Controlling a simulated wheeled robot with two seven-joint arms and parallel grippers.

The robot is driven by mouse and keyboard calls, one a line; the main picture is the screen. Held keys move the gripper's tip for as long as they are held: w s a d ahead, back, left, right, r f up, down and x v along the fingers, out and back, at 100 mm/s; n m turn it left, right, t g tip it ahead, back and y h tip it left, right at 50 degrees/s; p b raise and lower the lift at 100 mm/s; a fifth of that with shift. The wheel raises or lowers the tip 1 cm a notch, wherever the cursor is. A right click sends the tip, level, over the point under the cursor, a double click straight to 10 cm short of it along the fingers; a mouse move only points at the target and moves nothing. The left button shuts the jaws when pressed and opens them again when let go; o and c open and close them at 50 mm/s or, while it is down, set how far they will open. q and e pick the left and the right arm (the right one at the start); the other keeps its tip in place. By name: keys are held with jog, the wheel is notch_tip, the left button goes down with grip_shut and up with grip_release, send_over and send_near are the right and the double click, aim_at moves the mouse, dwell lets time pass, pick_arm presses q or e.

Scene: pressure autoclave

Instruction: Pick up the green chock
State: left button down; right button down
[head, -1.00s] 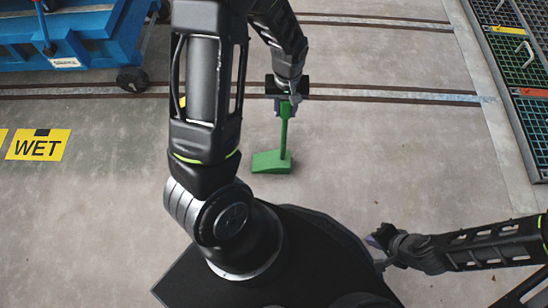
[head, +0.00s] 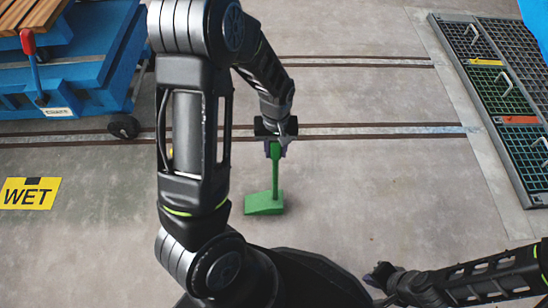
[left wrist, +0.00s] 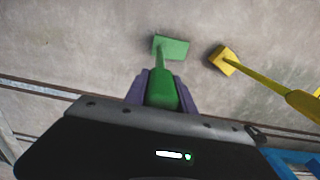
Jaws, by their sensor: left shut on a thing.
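The green chock (head: 264,203) has a wedge-shaped base and a long upright green handle, seen in front of my column in the head view. My left gripper (head: 275,146) is shut on the top part of its handle. In the left wrist view the purple fingers of my left gripper (left wrist: 162,92) sit on both sides of the green handle, and the chock's base (left wrist: 171,47) shows beyond them. I cannot tell whether the base touches the floor. My right gripper (head: 379,275) is at the lower right, away from the chock, its opening unclear.
A yellow chock (left wrist: 224,60) with a long handle is beside the green one in the left wrist view. A blue cart (head: 80,75) stands at upper left. Rails (head: 350,131) cross the floor. Trays with grates (head: 490,90) lie at right. A yellow WET sign (head: 28,193) marks the floor.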

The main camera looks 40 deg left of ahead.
pick_arm(q)
notch_tip(320, 180, up, 9)
jog(key=p, duration=0.3)
jog(key=shift+f, duration=0.1)
dwell(0.5)
